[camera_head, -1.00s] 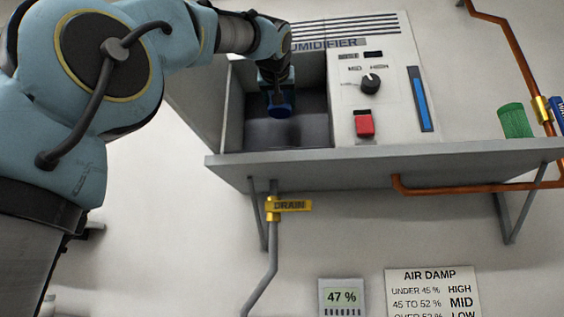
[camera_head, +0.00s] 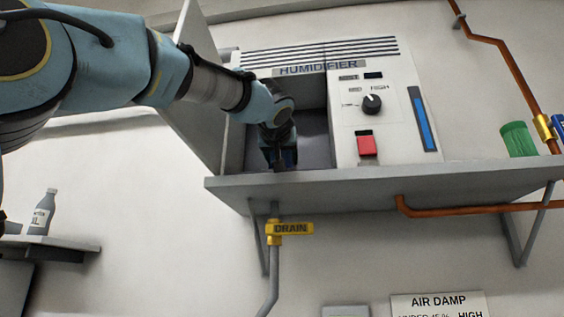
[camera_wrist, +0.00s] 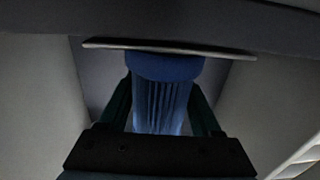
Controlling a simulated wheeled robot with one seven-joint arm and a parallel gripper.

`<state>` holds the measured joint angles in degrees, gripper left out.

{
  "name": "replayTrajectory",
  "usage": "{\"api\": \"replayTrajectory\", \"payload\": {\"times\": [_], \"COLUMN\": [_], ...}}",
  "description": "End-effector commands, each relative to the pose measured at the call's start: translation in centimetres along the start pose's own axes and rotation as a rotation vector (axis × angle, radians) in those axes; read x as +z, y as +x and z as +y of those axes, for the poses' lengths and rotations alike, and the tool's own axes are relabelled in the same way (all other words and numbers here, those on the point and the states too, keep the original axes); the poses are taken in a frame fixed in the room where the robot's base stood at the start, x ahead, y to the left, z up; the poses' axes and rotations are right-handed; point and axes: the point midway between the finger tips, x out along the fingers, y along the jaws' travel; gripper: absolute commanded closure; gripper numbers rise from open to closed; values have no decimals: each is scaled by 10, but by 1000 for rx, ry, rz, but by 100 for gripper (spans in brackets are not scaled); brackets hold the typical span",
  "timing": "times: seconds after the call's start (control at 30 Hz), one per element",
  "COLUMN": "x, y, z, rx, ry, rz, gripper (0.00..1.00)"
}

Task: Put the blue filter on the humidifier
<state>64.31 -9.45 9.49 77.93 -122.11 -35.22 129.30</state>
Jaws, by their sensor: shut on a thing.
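The humidifier (camera_head: 352,100) is a pale cabinet with an open dark bay on its left side, and its grey door (camera_head: 190,100) stands swung open to the left. My gripper (camera_head: 280,158) is inside this bay, low and toward its left. In the wrist view my gripper (camera_wrist: 163,105) is shut on the blue filter (camera_wrist: 165,68), a ribbed cylinder with a smooth blue cap. The cap is close to a thin pale plate edge; I cannot tell if they touch. The filter's seat is hidden.
A green ribbed cylinder (camera_head: 518,139) stands on the shelf (camera_head: 400,185) at the right. The control panel has a knob (camera_head: 371,104) and a red switch (camera_head: 367,145). A yellow drain handle (camera_head: 290,228) hangs below. A bottle (camera_head: 42,212) stands at the far left.

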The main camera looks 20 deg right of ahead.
Motion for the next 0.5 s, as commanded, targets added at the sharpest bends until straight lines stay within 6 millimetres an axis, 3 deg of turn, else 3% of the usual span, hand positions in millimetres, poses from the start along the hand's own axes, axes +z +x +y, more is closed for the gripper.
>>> {"api": "replayTrajectory", "payload": {"times": [0.37, 0.4, 0.5], "x": [6, 6, 5], "y": [0, 0, 0], "z": [0, 0, 0], "rx": [0, 0, 0], "ry": [0, 0, 0], "rz": [1, 0, 1], "gripper": [99, 30, 19]}}
